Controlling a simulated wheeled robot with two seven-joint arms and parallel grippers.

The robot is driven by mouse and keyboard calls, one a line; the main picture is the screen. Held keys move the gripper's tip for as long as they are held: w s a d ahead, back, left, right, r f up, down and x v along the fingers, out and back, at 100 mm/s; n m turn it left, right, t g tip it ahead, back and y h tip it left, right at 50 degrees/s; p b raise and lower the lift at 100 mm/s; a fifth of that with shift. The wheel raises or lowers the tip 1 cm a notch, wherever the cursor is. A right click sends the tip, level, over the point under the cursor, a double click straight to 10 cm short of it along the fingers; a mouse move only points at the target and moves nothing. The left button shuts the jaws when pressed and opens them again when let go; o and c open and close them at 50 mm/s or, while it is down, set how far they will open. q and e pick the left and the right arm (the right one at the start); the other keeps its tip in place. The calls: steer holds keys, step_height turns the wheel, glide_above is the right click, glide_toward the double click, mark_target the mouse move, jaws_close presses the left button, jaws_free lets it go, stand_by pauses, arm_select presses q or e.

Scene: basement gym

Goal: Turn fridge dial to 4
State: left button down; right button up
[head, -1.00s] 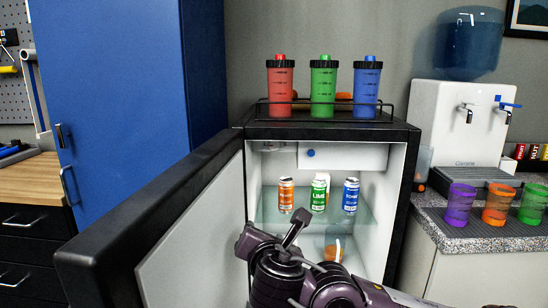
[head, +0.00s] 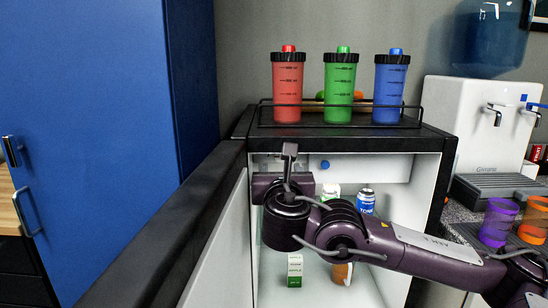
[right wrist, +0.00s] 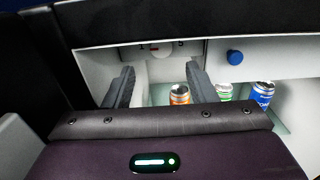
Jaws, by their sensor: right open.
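The small fridge (head: 350,145) stands open with its door swung to the left. A pale dial (right wrist: 160,49) with a red mark and small printed characters is at the top left inside it. The dial's setting is too small to read. My right gripper (head: 290,150) is at the upper left of the opening and hides the dial in the head view. In the right wrist view the right gripper's (right wrist: 160,78) two dark fingers are apart and empty, with the dial beyond the gap between them. My left gripper is out of view.
A blue knob (head: 325,165) sits on the white inner panel, right of the dial. Cans, including a blue can (head: 366,201) and an orange can (right wrist: 180,94), stand on the glass shelf below. Red, green and blue bottles (head: 340,88) stand in a rack on top.

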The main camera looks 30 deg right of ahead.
steer(key=x, duration=0.6)
steer(key=shift+d+r, duration=0.15)
steer(key=shift+d, duration=0.1)
steer(key=shift+w, duration=0.15)
steer(key=c, duration=1)
steer(key=shift+o, duration=0.2)
steer(key=o, duration=1)
steer(key=shift+c, duration=0.2)
